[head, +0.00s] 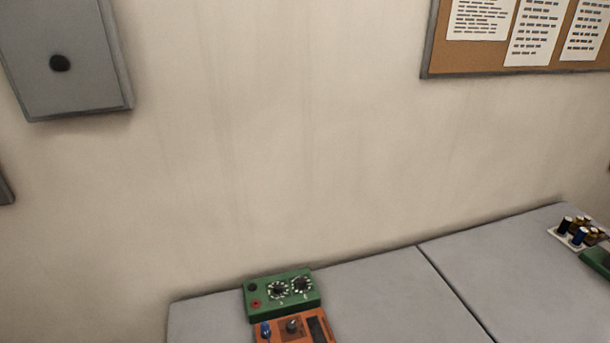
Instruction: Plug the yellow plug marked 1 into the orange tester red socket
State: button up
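The orange tester (304,338) sits on the grey table at the bottom edge of the head view, and its lower part is cut off. A blue part, a dark knob and a dark panel show on its top. I cannot make out its red socket. The yellow plug marked 1 is not in view. My gripper is not in view.
A green box (290,306) with two dials stands directly behind the tester. The grey table (385,295) is clear to its right, with a seam across it. Small cylindrical parts on a white base (567,240) and another green item (597,262) are far right.

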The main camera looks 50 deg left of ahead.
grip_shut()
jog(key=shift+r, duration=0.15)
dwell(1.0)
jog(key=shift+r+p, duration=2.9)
jog(key=shift+p, duration=0.35)
